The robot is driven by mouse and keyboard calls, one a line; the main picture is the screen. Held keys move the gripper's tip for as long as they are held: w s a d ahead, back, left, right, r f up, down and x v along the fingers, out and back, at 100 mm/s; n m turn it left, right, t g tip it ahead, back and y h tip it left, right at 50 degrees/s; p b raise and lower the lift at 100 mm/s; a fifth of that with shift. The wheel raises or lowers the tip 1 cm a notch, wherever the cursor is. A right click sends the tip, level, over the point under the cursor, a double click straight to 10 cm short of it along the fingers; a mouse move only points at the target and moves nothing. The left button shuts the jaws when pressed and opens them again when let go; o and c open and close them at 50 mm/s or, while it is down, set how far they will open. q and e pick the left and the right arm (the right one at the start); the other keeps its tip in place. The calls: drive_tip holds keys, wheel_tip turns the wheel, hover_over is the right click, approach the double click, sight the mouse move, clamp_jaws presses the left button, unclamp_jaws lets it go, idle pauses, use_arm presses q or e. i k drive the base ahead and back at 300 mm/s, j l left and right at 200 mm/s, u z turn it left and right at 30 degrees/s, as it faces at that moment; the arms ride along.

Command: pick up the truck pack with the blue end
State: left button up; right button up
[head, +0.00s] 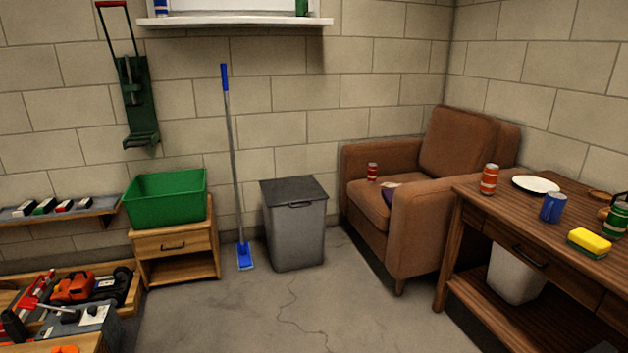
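Several small packs lie in a row on a wall shelf (100,211) at the left. One pack (45,206) shows a green part and another pack (65,205) shows a red part. The leftmost pack (23,209) and the rightmost pack (84,205) look dark and pale. They are too small for me to make out a blue end on any of them. Neither of my grippers is in view.
A green bin (165,198) stands on a wooden nightstand (176,243) right of the shelf. Below the shelf, a wooden tray (133,292) holds an orange vehicle (75,287). A trash can (294,225), armchair (405,185) and table (470,200) stand farther right. The middle floor is clear.

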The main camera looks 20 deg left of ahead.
sight(111, 284)
drive_tip(key=i+j+u, duration=0.2)
drive_tip(key=i+u, duration=0.6)
drive_tip(key=i+l+u, duration=0.15)
drive_tip(key=i+u, duration=0.3)
drive_tip(key=i, duration=0.15)
